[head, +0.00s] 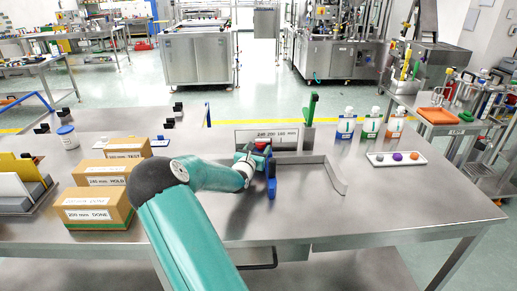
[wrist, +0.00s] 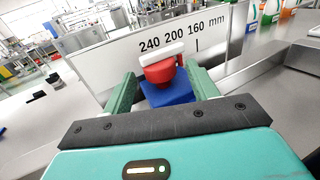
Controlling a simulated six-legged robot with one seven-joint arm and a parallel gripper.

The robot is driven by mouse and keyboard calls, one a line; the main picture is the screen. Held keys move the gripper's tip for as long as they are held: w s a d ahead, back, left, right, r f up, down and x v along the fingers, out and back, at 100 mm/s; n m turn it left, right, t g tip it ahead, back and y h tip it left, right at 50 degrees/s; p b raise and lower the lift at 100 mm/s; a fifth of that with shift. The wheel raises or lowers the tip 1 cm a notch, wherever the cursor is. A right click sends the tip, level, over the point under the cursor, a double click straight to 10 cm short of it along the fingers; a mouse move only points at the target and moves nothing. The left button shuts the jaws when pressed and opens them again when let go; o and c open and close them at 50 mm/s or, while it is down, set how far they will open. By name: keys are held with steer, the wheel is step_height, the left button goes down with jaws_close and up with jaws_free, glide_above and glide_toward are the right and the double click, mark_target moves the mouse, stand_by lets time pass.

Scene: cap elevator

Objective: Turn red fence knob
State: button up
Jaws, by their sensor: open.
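The red fence knob (wrist: 160,74) sits on a blue block (wrist: 168,94) in front of a white scale plate (wrist: 205,42) marked 240, 200 and 160 mm. In the head view the red knob (head: 261,145) shows small beside my gripper, and the plate (head: 285,133) stands behind it. My gripper (wrist: 162,88) is open, with one green finger on each side of the knob and block. Whether the fingers touch the knob cannot be told. A pale bar lies across the top of the knob. In the head view my arm hides part of the area around the knob.
A blue upright piece (head: 271,186) and a grey angled rail (head: 335,175) stand right of my gripper. Cardboard boxes (head: 98,210) stand at left. The front right of the table is clear.

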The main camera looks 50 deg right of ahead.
steer(key=shift+w+d, duration=0.1)
steer(key=shift+d, duration=0.3)
steer(key=c, duration=1)
